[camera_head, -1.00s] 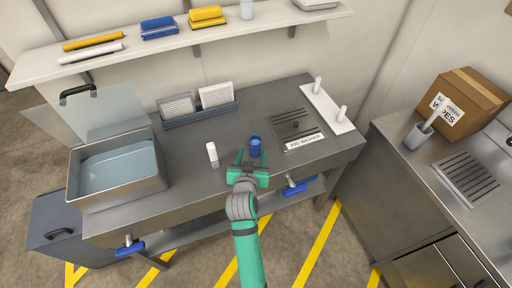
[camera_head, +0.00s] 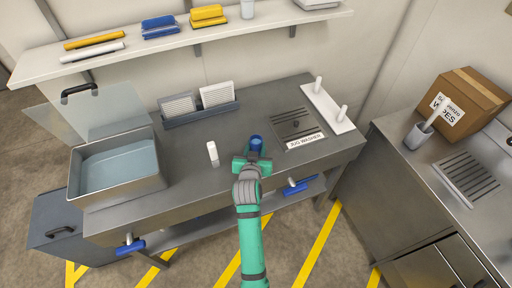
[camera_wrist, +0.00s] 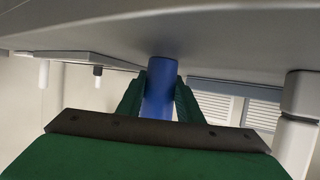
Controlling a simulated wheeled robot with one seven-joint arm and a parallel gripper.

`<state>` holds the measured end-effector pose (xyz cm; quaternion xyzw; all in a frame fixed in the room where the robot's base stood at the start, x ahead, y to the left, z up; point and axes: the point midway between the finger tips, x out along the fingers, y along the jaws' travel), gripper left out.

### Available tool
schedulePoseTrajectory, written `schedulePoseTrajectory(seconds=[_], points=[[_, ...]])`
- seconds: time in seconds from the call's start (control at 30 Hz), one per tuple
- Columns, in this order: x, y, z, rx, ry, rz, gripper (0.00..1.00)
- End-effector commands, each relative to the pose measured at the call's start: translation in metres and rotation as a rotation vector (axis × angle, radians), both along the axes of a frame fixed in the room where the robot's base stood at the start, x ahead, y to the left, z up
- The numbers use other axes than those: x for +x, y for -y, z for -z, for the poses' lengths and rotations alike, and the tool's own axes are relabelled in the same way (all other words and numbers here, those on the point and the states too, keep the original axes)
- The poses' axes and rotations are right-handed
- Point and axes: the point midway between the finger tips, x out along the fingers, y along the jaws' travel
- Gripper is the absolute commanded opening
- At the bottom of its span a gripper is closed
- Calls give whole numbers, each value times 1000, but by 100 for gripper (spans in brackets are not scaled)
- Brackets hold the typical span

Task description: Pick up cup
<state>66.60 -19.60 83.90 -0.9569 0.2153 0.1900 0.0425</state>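The blue cup (camera_head: 256,142) stands near the front edge of the steel counter, in the middle of the head view. In the wrist view the cup (camera_wrist: 159,88) sits between the two green fingers of my gripper (camera_wrist: 160,95), one finger against each side with no clear gap. In the head view my gripper (camera_head: 253,153) is at the near side of the cup, and its fingers are mostly hidden. The cup shows no clear lift off the counter.
A white bottle (camera_head: 213,154) stands just left of my gripper. A steel basin (camera_head: 117,190) is further left. A drain plate (camera_head: 296,124) with a "JUG WASHER" label lies to the right. A rack with white panels (camera_head: 201,116) is behind.

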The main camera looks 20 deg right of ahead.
Motion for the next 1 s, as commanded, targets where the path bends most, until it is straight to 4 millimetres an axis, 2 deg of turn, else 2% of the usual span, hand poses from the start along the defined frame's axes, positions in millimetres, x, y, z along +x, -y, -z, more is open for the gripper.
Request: schedulePoseTrajectory(seconds=[0.57, 0.9, 1.0], points=[[0, 0, -7, 0, 1, 0, 8], [0, 0, -31, 1, 4, 0, 8], [-5, -3, -38, 0, 1, -1, 8]])
